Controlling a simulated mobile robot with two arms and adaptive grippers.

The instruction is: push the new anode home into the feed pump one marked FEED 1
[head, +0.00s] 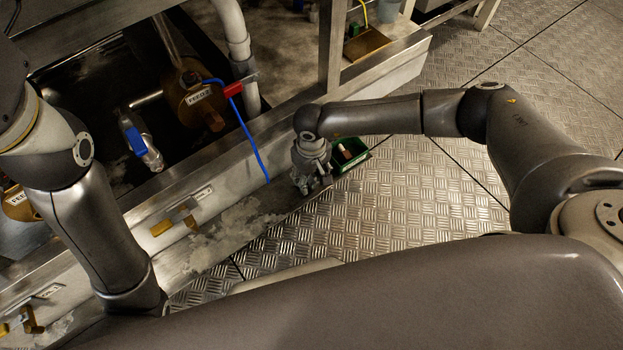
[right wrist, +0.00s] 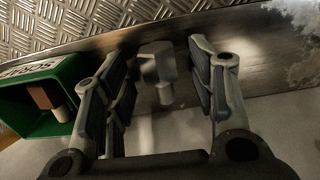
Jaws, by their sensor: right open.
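I cannot surely read which is FEED 1. My right gripper (head: 310,183) is low over the metal ledge; in the right wrist view (right wrist: 160,60) its fingers are open around a pale grey blocky piece with a stem (right wrist: 158,72), with gaps on both sides. I cannot tell whether that is the new anode. A brown-headed piece with a pale stem (right wrist: 45,98) lies in the green bin. My left gripper is out of view.
The green bin (head: 358,163) stands right beside my right gripper. A blue-handled valve (head: 136,140) and a red handle with blue cord (head: 233,89) are near the middle pump. Brass latches (head: 178,215) line the front ledge.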

